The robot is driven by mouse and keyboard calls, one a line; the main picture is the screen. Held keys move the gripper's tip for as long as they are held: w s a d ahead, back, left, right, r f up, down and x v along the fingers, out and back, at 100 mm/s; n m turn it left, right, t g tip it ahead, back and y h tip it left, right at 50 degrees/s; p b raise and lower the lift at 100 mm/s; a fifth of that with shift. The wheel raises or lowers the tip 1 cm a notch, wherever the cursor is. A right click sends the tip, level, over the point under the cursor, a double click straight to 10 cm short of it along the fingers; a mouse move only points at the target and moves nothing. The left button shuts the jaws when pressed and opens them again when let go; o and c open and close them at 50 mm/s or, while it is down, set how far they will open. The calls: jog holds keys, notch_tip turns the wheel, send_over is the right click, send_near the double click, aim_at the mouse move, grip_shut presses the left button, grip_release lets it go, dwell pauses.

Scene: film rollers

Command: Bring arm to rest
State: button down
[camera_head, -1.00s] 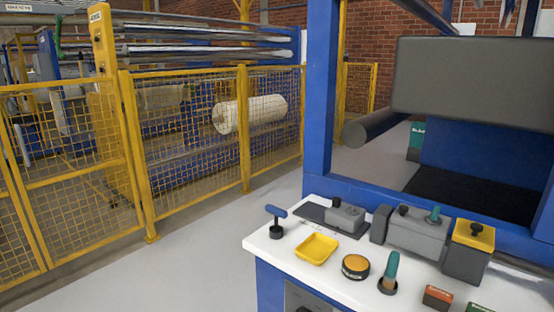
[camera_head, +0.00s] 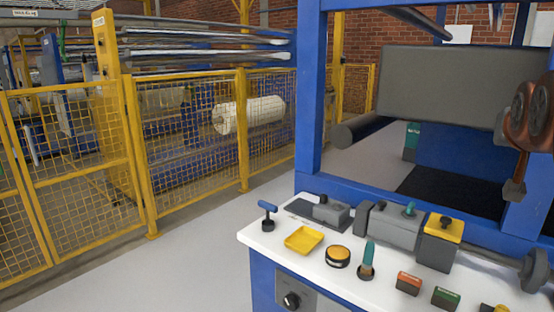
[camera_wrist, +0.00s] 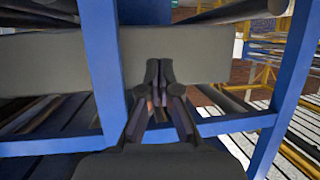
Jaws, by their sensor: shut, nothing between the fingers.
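My gripper (camera_wrist: 160,68) shows in the wrist view, with its dark fingers drawn together and nothing between them. It points toward a wide grey panel (camera_wrist: 210,55) inside a blue frame (camera_wrist: 103,60); I cannot tell the gap between the fingertips and the panel. In the head view, brown and dark jointed parts at the right edge appear to be my arm. I cannot make out my gripper clearly there.
A white console (camera_head: 262,235) at front right bears a yellow tray (camera_head: 304,240), an orange button (camera_head: 338,256), levers and grey boxes. The blue frame (camera_head: 308,90) and grey panel (camera_head: 440,85) stand behind. A yellow mesh fence (camera_head: 190,130) stands left; the floor before it is clear.

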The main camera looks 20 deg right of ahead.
jog(key=w+a+f+n+g+y+p, duration=0.1)
jog(key=w+a+f+n+y+p, duration=0.2)
jog(key=a, duration=0.4)
jog(key=w+a+f+n+g+y+p, duration=0.1)
jog(key=a+f+y+p, duration=0.15)
jog(key=a+f, duration=0.45)
jog(key=w+a+f+n+g+y+p, duration=0.1)
jog(key=w+a+f+y+p, duration=0.25)
jog(key=a, duration=0.45)
jog(key=s+a+f+n+g+y+p, duration=0.1)
jog(key=s+a+f+n+g+p, duration=0.1)
jog(key=s+a, duration=0.6)
jog(key=s+a+f+n+g+p, duration=0.3)
jog(key=s+a+g+p, duration=0.2)
jog(key=s+a+p, duration=0.2)
jog(key=s+a, duration=0.1)
jog(key=s, duration=0.1)
jog(key=shift+s+f+y, duration=0.25)
jog(key=shift+s+y, duration=0.05)
jog(key=shift+y, duration=0.1)
